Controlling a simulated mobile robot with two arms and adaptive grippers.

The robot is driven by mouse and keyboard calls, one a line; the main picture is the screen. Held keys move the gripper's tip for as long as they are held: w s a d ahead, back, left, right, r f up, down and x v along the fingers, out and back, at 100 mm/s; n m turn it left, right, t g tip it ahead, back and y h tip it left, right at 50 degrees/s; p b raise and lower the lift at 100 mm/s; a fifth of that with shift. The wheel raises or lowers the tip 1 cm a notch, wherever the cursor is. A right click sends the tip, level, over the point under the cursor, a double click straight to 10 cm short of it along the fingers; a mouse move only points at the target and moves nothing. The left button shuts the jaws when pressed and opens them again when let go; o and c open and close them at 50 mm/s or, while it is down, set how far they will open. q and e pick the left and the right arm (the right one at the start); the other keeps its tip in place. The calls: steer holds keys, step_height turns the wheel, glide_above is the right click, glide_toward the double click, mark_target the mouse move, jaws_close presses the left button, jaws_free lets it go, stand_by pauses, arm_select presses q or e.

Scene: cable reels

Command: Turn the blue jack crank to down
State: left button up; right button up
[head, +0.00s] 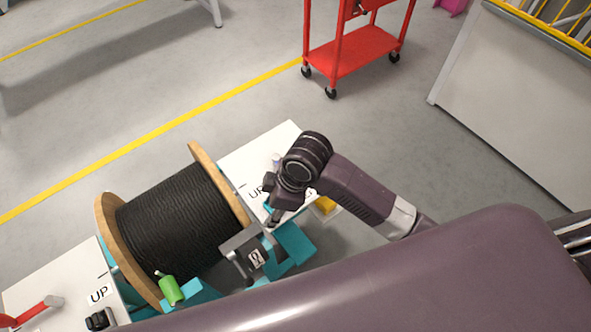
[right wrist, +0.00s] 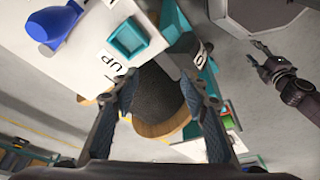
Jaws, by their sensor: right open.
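The blue jack crank shows in the right wrist view as a blue handle (right wrist: 52,27) at the upper left, by the white panel marked UP (right wrist: 90,55). In the head view my right gripper and wrist cover most of that crank's area. My right gripper (head: 272,212) hangs over the right-hand white panel beside the cable reel (head: 180,220). In the right wrist view my right gripper (right wrist: 160,85) is open and empty, its fingers well apart and clear of the blue handle. My left gripper (right wrist: 268,65) shows at the right of that view, fingers apart, holding nothing visible.
A red crank (head: 35,310) is on the left-hand white panel (head: 60,285). A green handle (head: 170,290) and a grey bracket (head: 250,256) stand before the reel on teal supports. A red cart (head: 350,50) stands behind. Open floor lies beyond the reel.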

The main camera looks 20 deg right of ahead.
steer(key=w+d+r+n+h, duration=0.1)
steer(key=w+d, duration=0.2)
steer(key=w+d+r+n+g+h, duration=0.1)
steer(key=w+d+n, duration=0.1)
steer(key=w+d, duration=0.1)
steer(key=w+d+r+n+h, duration=0.1)
steer(key=w+d+n, duration=0.1)
steer(key=w+d, duration=0.1)
steer(key=shift+w+d+r+g, duration=0.1)
steer(key=shift+w+r+g, duration=0.1)
steer(key=shift+w, duration=0.25)
steer(key=shift+w+d+r+g, duration=0.1)
steer(key=shift+w+r, duration=0.05)
steer(key=shift+w, duration=0.25)
steer(key=shift+d, duration=0.15)
step_height(320, 180, down, 8)
steer(key=shift+r, duration=0.2)
steer(key=shift+c, duration=0.6)
jaws_close()
